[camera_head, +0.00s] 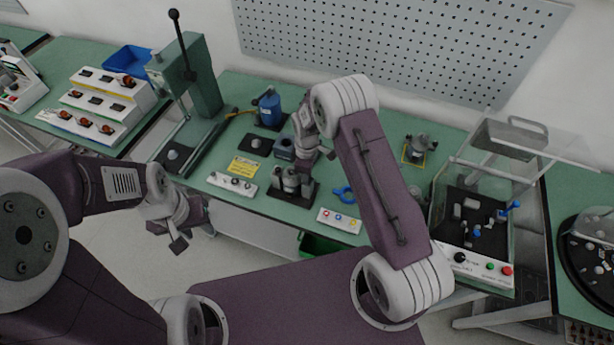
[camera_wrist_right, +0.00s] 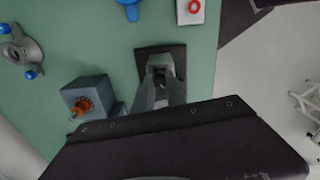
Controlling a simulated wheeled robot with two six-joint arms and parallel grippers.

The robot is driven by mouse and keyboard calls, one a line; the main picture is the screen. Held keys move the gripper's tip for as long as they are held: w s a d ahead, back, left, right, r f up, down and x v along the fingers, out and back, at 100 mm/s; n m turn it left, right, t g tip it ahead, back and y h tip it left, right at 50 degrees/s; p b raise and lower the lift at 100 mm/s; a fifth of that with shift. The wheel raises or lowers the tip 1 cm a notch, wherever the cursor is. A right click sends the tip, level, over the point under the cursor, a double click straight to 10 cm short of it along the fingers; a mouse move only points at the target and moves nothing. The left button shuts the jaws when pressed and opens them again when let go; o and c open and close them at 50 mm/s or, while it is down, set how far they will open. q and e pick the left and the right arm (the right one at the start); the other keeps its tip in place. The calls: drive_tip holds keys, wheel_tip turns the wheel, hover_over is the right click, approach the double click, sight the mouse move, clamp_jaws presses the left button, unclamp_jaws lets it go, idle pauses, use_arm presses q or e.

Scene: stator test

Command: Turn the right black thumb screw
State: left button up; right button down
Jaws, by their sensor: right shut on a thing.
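A grey metal fixture on a black base plate (camera_head: 284,195) stands near the front edge of the green table. It also shows in the right wrist view, where the plate (camera_wrist_right: 143,58) lies below my fingers. My right gripper (camera_wrist_right: 162,88) reaches down over the fixture and is shut on a small dark piece, the black thumb screw (camera_wrist_right: 160,80) as far as I can tell. The fingers hide most of it. In the head view my right arm covers part of the fixture. My left gripper (camera_head: 168,237) is open and empty in front of the table, away from the fixture.
A grey block with a copper-coloured part (camera_wrist_right: 85,106) stands close beside the fixture. A blue-handled tool (camera_head: 343,194) and a white button panel (camera_head: 339,221) lie to its right. A green press (camera_head: 200,80) stands at left. A clear-covered test station (camera_head: 470,258) stands at right.

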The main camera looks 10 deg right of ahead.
drive_tip(key=n+b, duration=0.1)
drive_tip(key=n, duration=0.2)
drive_tip(key=shift+f+n, duration=0.1)
drive_tip(key=shift+n, duration=0.3)
drive_tip(key=n, duration=0.3)
drive_tip(key=shift+n+b, duration=0.3)
drive_tip(key=shift+b, duration=0.05)
drive_tip(key=n, duration=0.6)
drive_tip(key=shift+b, duration=0.4)
drive_tip(key=shift+n, duration=0.3)
drive_tip(key=c, duration=1.3)
unclamp_jaws()
drive_tip(key=shift+c, duration=0.2)
